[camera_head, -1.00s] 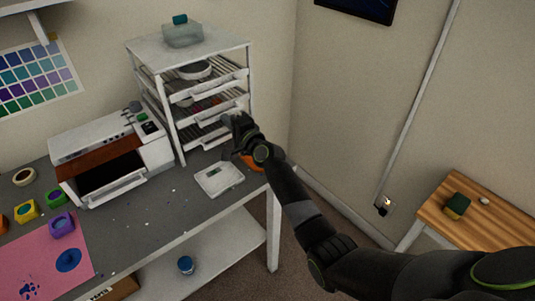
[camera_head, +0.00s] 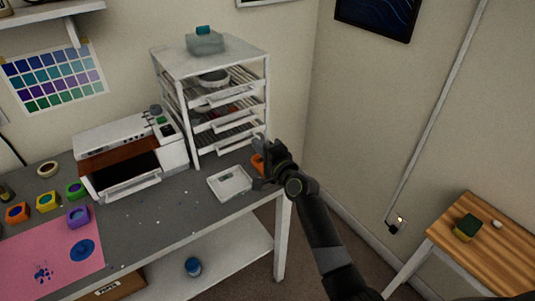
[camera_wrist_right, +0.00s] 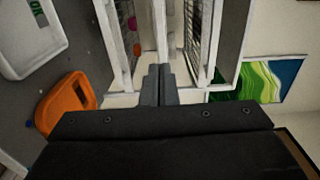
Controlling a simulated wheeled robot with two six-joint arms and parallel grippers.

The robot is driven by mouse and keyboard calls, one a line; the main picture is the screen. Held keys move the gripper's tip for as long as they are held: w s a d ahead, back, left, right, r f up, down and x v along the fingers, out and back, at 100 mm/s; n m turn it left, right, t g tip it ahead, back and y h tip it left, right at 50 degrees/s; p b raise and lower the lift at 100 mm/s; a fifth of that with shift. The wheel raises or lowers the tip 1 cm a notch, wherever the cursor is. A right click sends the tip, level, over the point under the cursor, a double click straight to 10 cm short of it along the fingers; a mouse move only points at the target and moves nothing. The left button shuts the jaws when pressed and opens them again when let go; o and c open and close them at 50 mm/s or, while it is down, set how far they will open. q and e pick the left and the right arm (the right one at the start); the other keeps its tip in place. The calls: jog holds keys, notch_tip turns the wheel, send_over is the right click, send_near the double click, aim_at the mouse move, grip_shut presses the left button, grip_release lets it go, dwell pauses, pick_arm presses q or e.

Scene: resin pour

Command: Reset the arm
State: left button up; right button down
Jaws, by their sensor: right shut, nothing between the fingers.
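My right arm reaches in from the bottom right of the head view. Its gripper (camera_head: 262,158) is beside the front right corner of the white drying rack (camera_head: 208,60), above the table edge. In the right wrist view the two dark fingers (camera_wrist_right: 159,85) are together with nothing between them, in front of the rack's white frame (camera_wrist_right: 200,12). I cannot tell from the pictures whether they touch it. An orange object (camera_head: 257,163) sits by the rack, partly hidden by the gripper; it also shows in the wrist view (camera_wrist_right: 66,105). My left gripper is not in view.
The grey table (camera_head: 150,215) holds a white tray (camera_head: 230,197), a white oven-like box (camera_head: 130,150), colored cups and a pink mat (camera_head: 50,262). A wooden side table (camera_head: 490,245) with a sponge (camera_head: 468,227) stands right. Floor between the tables is clear.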

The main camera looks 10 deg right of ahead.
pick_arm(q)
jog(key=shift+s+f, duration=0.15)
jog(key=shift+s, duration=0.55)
pick_arm(e)
jog(key=shift+v, duration=2.2)
